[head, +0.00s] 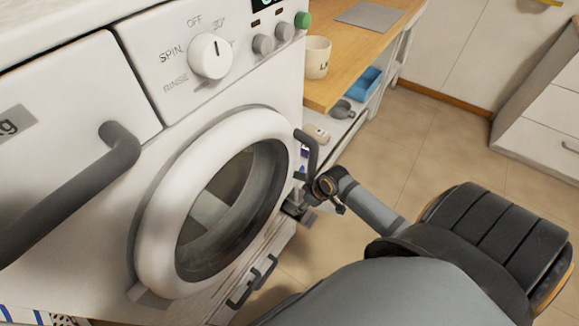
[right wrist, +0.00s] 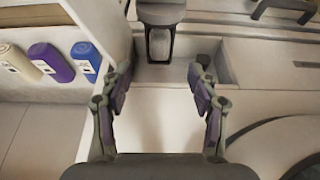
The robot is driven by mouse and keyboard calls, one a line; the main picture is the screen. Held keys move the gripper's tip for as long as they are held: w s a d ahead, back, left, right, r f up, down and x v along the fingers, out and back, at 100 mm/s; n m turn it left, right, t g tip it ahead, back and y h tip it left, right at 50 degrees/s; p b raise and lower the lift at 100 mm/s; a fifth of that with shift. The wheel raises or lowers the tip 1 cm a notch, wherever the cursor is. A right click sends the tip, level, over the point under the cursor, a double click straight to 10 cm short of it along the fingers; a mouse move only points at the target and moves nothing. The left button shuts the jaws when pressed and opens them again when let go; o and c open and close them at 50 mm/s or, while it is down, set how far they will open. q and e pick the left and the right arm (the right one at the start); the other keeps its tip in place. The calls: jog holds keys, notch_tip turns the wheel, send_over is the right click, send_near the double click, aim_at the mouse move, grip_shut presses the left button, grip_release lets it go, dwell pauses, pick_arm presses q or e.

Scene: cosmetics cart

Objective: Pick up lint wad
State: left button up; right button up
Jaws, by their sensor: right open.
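The right wrist view shows a recess in a pale surface. In it is a small grey, rough-looking patch (right wrist: 160,44), framed by a dark handle-like part (right wrist: 160,12). It may be the lint wad, but I cannot tell for sure. My right gripper (right wrist: 161,92) is open, its fingers apart on either side of a bare pale panel, with nothing between them. The grey patch lies ahead of the fingertips. In the head view the right gripper (head: 298,211) is low beside the washer's right edge, small and partly hidden. My left gripper is out of view.
The white washer (head: 75,205) has a round door (head: 160,230) that looks shut. Low dark handles (head: 262,275) show below it. A wooden-topped cart (head: 352,62) holds a mug (head: 317,58). Several bottles, one purple (right wrist: 50,62), stand left of the fingers. Floor at right (head: 440,130) is clear.

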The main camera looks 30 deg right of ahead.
aim_at(291, 208)
jog(key=x, duration=0.3)
jog(key=shift+f+b, duration=0.15)
jog(key=shift+b, duration=0.25)
jog(key=shift+w+f, duration=0.25)
jog(key=shift+f, duration=0.1)
jog(key=b+x, duration=0.1)
jog(key=x, duration=0.4)
jog(key=shift+a+f+b, duration=0.1)
jog(key=shift+b, duration=0.3)
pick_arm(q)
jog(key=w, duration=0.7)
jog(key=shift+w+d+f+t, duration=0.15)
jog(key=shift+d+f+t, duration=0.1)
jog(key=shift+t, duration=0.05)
pick_arm(e)
jog(key=c, duration=0.9)
